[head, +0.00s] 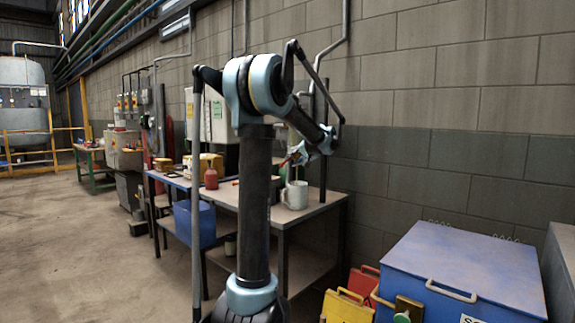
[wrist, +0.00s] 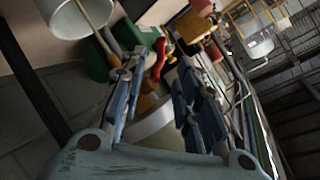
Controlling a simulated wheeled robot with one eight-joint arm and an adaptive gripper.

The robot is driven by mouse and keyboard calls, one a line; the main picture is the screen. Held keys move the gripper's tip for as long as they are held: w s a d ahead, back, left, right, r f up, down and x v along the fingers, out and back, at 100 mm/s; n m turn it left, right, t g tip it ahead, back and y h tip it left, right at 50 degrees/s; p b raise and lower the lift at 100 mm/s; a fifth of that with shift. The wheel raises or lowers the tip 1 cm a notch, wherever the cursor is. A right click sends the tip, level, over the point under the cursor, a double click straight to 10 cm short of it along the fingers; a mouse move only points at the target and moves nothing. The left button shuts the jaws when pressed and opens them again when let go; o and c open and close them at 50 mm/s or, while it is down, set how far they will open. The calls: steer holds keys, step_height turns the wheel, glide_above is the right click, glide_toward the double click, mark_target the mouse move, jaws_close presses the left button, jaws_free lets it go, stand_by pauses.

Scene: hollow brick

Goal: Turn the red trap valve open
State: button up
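A small red part (wrist: 163,52), which looks like the red trap valve's handle, shows beyond my fingers in the wrist view, with a yellowish piece beside it. My gripper (wrist: 159,78) is open, its two blue-grey fingers apart on either side of the line to the red part. I see no contact between them, but the exact gap is hard to judge. In the head view my gripper (head: 309,154) hangs above the workbench by the wall, and a small red bit (head: 293,156) shows beside it. The rest of the valve is hidden behind my arm or too small to tell.
A red bottle (head: 211,178) and yellow boxes stand further left. A blue chest (head: 460,262) is at the right front. The floor at left is clear.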

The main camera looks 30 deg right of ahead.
steer(key=shift+v, duration=1.35)
steer(key=shift+c, duration=0.6)
